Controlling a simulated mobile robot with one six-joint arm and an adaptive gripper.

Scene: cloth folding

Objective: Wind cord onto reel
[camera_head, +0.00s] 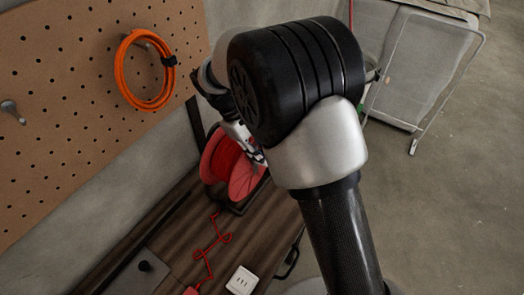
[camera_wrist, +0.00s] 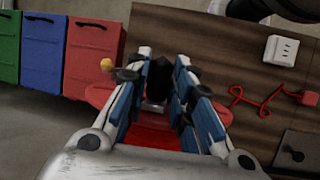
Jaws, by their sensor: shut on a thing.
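The cord reel (camera_head: 222,160), with red flanges and red cord wound on it, stands on a dark base on the wooden bench. My gripper (camera_head: 250,143) is at the reel's right side, partly hidden by my arm. In the wrist view my gripper (camera_wrist: 163,68) has its two blue-lined fingers around a dark, handle-like part (camera_wrist: 159,82) in front of the red reel (camera_wrist: 100,95). The exact grip is hard to see. The loose red cord (camera_head: 208,250) lies in loops on the bench and runs to a small red block (camera_head: 191,291); it also shows in the wrist view (camera_wrist: 262,103).
A pegboard (camera_head: 80,100) with a hanging orange cord coil (camera_head: 122,75) rises behind the bench (camera_head: 165,235). A white outlet box (camera_head: 242,281) and a grey plate (camera_head: 147,268) lie on the bench. Green, blue and red bins (camera_wrist: 45,50) stand beyond the bench.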

